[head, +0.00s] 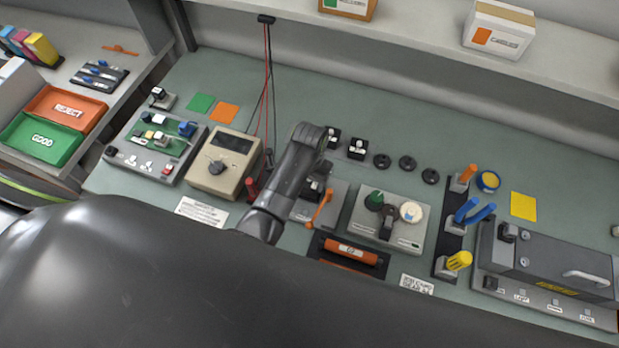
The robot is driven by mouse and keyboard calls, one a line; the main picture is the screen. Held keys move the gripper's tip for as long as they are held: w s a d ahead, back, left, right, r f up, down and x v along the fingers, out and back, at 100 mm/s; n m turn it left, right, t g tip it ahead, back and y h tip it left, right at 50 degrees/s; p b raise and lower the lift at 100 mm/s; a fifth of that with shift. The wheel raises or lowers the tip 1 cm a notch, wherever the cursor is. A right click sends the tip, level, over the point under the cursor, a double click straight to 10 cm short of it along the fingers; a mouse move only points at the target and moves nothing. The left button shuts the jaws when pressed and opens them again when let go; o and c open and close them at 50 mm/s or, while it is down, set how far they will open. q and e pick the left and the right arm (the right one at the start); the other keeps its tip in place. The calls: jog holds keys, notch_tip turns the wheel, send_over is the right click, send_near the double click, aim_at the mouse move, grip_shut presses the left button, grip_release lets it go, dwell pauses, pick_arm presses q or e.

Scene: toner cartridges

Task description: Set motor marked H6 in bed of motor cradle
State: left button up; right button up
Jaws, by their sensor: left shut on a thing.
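My left gripper (314,186) reaches over the bench and points down at a grey fixture with an orange lever (321,209), which looks like the motor cradle. The gripper is shut on a small dark thing, mostly hidden by the gripper and wrist. It may be a motor, but no marking can be read. I cannot tell whether it touches the cradle's bed, which is also largely hidden. Two small black motors with white tops, one (357,149) and another (333,137), stand behind the gripper. Their marks are too small to read. My right gripper is not in view.
A beige meter (222,166) stands left of the cradle. A grey box with round knobs (388,222) stands close on the right. An orange roller (350,252) lies in front. Several black discs (407,163) lie behind. Green GOOD (40,141) and orange REJECT (69,107) trays are far left.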

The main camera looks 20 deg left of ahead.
pick_arm(q)
jog(key=shift+f, duration=0.15)
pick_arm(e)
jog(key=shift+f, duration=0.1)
pick_arm(q)
jog(key=o, duration=1.1)
